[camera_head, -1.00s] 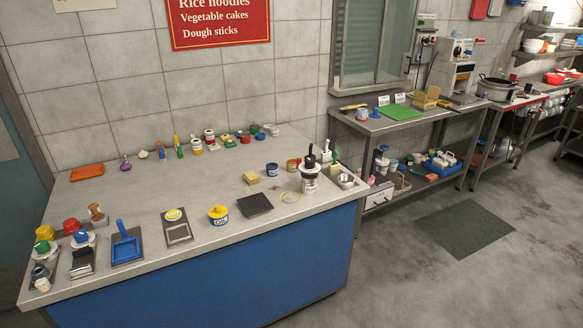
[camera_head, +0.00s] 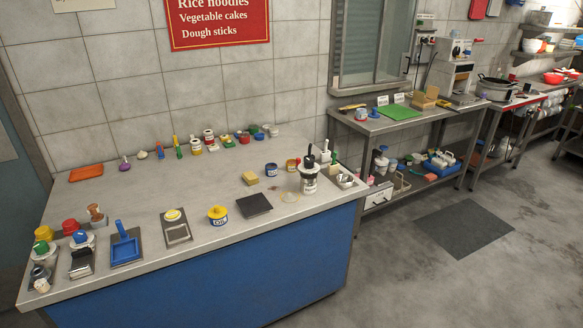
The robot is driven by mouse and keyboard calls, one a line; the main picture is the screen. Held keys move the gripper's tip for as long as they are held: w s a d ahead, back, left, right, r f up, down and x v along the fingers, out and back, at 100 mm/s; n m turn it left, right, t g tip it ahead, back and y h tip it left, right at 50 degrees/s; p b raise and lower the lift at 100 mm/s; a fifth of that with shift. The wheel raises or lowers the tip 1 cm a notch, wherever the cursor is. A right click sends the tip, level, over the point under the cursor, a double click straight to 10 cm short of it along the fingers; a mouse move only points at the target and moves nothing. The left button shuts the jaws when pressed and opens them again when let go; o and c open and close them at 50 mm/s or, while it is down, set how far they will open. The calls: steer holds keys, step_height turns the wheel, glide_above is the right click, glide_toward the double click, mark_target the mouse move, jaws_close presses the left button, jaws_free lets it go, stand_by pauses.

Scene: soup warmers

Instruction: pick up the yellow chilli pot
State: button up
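A small pot with a yellow lid (camera_head: 218,212) stands upright near the front middle of the counter, with a dark label that I cannot read surely. A smaller orange-yellow pot (camera_head: 291,165) stands farther back to the right. A yellow item (camera_head: 41,248) sits at the far left. I cannot tell which of these is the chilli pot. My gripper is not in view.
The grey counter (camera_head: 130,190) has free room in its middle. A dark square mat (camera_head: 254,206) lies right of the yellow-lidded pot, and a grey plate (camera_head: 178,233) lies left of it. A blue tray (camera_head: 126,248) and several jars and bottles stand around.

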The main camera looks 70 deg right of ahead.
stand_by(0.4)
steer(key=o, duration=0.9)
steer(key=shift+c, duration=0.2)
